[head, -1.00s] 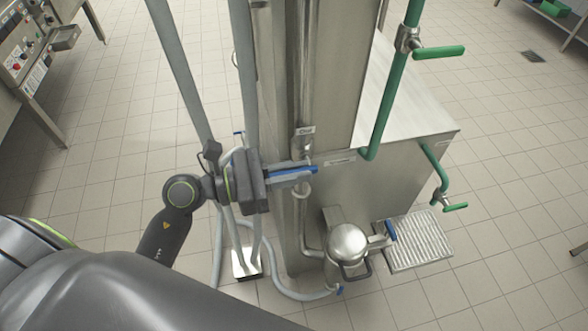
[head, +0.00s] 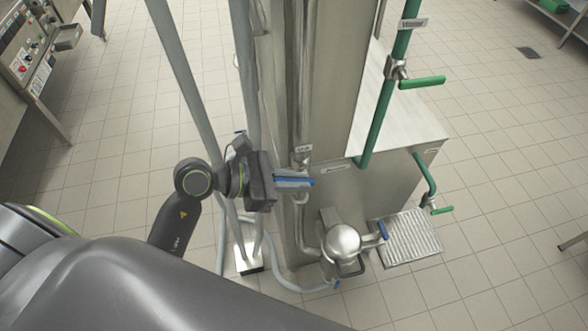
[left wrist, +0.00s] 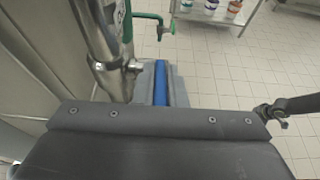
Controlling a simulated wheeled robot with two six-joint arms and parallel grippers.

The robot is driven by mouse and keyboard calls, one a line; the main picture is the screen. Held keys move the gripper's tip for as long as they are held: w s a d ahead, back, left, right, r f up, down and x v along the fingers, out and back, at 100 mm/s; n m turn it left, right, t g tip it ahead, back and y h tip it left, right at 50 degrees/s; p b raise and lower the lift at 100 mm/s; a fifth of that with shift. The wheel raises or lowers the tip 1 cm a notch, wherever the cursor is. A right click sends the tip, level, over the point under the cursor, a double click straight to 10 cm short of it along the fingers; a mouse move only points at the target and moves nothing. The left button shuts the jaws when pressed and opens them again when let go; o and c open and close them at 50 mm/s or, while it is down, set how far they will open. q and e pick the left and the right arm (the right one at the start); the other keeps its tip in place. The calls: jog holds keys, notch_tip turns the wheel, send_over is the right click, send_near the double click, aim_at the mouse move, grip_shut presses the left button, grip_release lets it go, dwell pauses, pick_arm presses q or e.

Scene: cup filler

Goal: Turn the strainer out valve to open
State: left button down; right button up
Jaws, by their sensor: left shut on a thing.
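A blue valve handle (head: 312,183) sits on the vertical steel pipe of the column, below a small white label (head: 303,149) that I cannot read surely. My left gripper (head: 296,183) comes from the left and is shut on this handle, which points roughly sideways. In the left wrist view, the blue handle (left wrist: 161,82) lies between the two grey fingers of the left gripper (left wrist: 161,92), beside the steel pipe. The fingers hide most of the handle in the head view. My right gripper is not in view.
A domed steel vessel (head: 343,242) with another blue handle (head: 383,229) stands low by the column. A ribbed tray (head: 410,238) is beside it. Green pipes with green handles (head: 422,82) are at the right. Grey hoses (head: 285,284) run near my left arm. The tiled floor around is open.

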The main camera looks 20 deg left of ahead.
pick_arm(q)
jog(key=shift+w+d+r+g+y+p, duration=0.15)
jog(key=shift+r+g+y+p, duration=0.2)
jog(key=shift+g+y+p, duration=0.5)
jog(key=c, duration=1.5)
grip_release()
jog(key=shift+y, duration=0.25)
